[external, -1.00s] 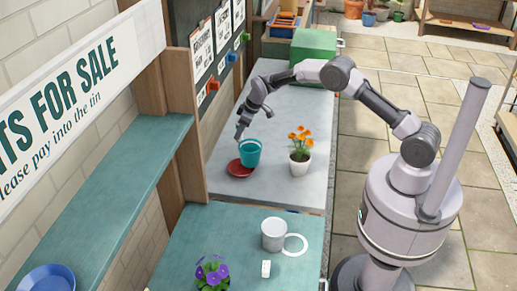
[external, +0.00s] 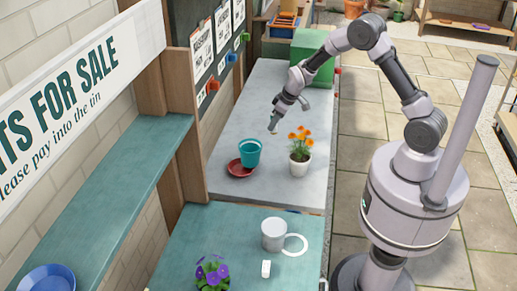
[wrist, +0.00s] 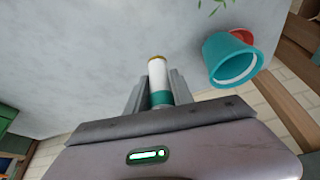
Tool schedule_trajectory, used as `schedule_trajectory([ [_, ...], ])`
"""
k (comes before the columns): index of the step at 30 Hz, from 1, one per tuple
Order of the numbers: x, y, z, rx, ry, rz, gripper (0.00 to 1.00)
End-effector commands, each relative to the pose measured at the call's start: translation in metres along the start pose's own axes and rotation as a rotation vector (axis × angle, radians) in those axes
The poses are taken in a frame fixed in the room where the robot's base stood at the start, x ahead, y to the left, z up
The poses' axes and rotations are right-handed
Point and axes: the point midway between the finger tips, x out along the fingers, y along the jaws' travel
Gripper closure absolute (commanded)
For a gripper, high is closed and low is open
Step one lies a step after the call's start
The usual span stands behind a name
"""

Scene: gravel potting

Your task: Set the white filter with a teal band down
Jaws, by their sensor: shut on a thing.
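The white filter with a teal band (wrist: 158,75) is a slim cylinder with a gold-coloured rim at its far end. My gripper (wrist: 160,88) is shut on it near the teal band, and the white part sticks out past the fingers. In the external view my gripper (external: 272,125) hangs above the grey bench, behind and between the teal pot and the orange flowers. The filter is too small to make out clearly there. It is held clear of the bench.
A teal pot (external: 250,153) stands at a red saucer (external: 236,168). Orange flowers in a white pot (external: 300,166) stand to the right. A green box (external: 313,58) is at the back.

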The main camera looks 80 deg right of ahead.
Motion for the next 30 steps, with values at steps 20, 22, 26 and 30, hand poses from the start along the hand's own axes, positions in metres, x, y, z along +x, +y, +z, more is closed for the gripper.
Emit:
schedule_trajectory([
  [20,0.088,0.011,0.032,0.031,0.0,0.014,1.0],
  [22,0.087,0.011,0.032,0.031,0.0,0.014,1.0],
  [26,0.091,0.011,0.034,0.03,0.0,0.013,1.0],
  [30,0.09,0.011,0.034,0.031,-0.001,0.013,0.54],
])
